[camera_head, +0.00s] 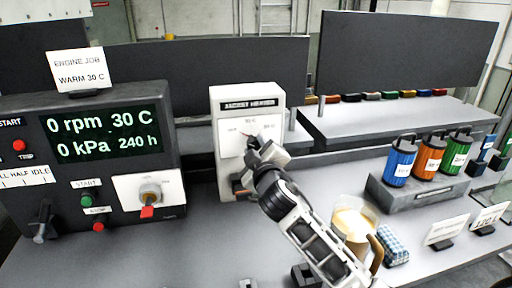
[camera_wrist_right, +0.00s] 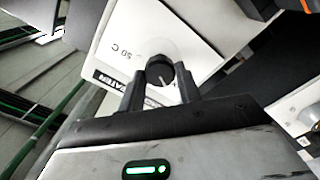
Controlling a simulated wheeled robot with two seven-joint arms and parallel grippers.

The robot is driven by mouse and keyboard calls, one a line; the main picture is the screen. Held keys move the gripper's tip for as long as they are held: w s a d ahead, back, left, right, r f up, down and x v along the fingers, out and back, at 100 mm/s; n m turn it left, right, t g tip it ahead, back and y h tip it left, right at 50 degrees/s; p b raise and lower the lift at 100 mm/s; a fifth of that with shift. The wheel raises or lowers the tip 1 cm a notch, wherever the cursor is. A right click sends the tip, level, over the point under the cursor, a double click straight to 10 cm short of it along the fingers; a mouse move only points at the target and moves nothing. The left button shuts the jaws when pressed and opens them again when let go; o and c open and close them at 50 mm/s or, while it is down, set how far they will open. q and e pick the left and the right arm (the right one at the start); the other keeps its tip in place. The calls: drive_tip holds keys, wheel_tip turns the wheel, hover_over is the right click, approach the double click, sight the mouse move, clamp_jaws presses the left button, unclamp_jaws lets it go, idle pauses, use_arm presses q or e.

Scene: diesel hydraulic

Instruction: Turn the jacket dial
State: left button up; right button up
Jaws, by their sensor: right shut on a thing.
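The jacket heater (camera_head: 221,101) is a white upright box with a dark label and a pale dial face, at the middle of the head view. Its jacket dial (camera_wrist_right: 161,68) is a dark round knob with a light pointer mark in the wrist view. My right gripper (camera_wrist_right: 166,84) is shut on the dial, one finger on each side of it. In the head view my right gripper (camera_head: 254,146) hides most of the dial. A "50 C" mark shows beside the knob in the wrist view. My left gripper is not in view.
The control panel (camera_head: 85,185) at left reads 0 rpm, 30 C, 0 kPa and 240 h. A sign (camera_head: 80,70) reads "ENGINE JOB WARM 30 C". Blue, orange and green canisters (camera_head: 428,160) stand at right. A beige container (camera_head: 352,222) stands beside my right arm.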

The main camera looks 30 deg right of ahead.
idle(0.3)
drive_tip(key=o, duration=1)
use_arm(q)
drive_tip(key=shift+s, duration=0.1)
use_arm(e)
drive_tip(key=shift+s+a+f, duration=0.1)
drive_tip(key=shift+s, duration=0.4)
use_arm(q)
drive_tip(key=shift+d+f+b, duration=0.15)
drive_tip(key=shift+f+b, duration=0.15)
drive_tip(key=shift+b, duration=0.85)
use_arm(e)
drive_tip(key=v, duration=1.5)
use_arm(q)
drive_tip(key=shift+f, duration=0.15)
